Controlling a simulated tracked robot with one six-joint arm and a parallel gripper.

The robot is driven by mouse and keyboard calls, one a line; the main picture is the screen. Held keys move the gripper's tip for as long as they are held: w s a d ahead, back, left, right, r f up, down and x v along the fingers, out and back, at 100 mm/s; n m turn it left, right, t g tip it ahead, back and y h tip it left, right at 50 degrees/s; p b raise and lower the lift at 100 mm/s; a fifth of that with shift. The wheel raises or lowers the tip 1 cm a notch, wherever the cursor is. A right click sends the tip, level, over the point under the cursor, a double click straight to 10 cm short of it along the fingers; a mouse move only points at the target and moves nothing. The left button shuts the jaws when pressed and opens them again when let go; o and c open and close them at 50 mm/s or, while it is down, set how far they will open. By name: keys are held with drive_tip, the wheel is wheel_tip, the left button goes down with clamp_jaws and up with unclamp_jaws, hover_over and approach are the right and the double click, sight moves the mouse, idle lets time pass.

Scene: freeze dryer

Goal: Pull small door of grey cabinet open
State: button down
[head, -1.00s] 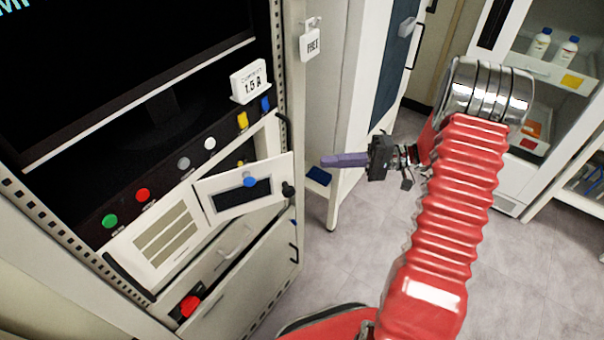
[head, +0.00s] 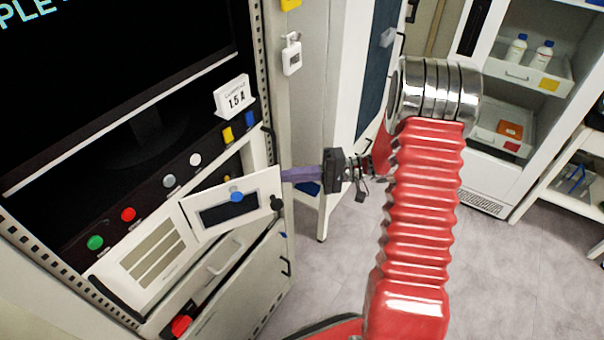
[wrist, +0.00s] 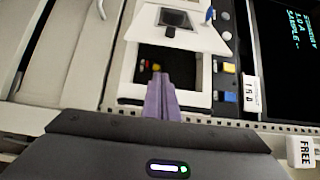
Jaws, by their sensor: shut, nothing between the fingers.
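The small door (head: 237,203) of the grey cabinet is a white panel with a dark window, a blue knob and a black knob. It stands partly open, swung out from the cabinet front. My gripper (head: 286,175) has purple fingers, shut and empty. In the head view the fingertips are at the door's free edge, partly hidden behind it. In the wrist view the fingers (wrist: 160,90) point at the opening. I cannot tell whether they touch the door.
The grey cabinet (head: 262,95) holds a monitor (head: 110,80) and a row of coloured buttons. A large lower door (head: 240,285) is below the small one. A white tag (head: 291,55) hangs on the right post. Shelves with bottles stand at the right. The floor between is clear.

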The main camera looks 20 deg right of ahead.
drive_tip(key=shift+s+a, duration=0.25)
drive_tip(key=shift+s, duration=0.7)
drive_tip(key=shift+s+a, duration=0.2)
drive_tip(key=shift+s, duration=0.75)
